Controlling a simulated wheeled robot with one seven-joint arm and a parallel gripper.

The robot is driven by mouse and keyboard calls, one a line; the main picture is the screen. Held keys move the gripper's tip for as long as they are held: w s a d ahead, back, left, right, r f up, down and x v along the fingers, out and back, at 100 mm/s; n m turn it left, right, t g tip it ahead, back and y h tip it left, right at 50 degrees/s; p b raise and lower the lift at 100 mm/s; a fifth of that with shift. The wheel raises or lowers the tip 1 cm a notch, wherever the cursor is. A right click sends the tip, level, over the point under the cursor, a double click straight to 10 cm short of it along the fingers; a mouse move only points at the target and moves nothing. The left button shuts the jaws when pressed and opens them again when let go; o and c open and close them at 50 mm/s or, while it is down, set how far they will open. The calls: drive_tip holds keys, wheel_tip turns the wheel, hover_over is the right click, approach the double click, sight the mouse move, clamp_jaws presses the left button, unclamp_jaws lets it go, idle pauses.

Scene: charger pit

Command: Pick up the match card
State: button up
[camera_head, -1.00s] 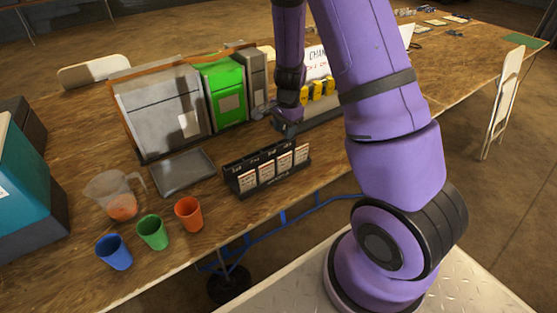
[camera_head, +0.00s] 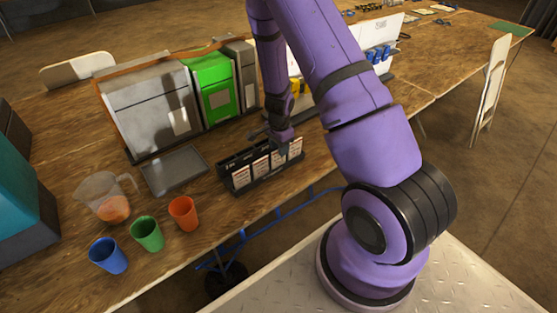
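A black card holder (camera_head: 226,181) stands near the front edge of the wooden table. Several white cards with dark print stand upright in its slots, such as the leftmost card (camera_head: 240,177) and a middle card (camera_head: 260,167). Their print is too small to read, so I cannot tell which is the match card. My gripper (camera_head: 272,142) points down just above and behind the right half of the holder. It partly hides the holder's back row. I cannot see whether its fingers are apart or touch a card.
Blue (camera_head: 108,256), green (camera_head: 147,233) and orange (camera_head: 183,213) cups and a clear pitcher (camera_head: 105,198) stand to the left. A grey and green machine (camera_head: 211,90) stands behind. Yellow items are partly hidden behind my arm.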

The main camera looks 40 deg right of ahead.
sight(279, 160)
drive_tip(key=shift+w+f, duration=0.1)
drive_tip(key=shift+f, duration=1.75)
clamp_jaws()
drive_tip(key=shift+r, duration=0.2)
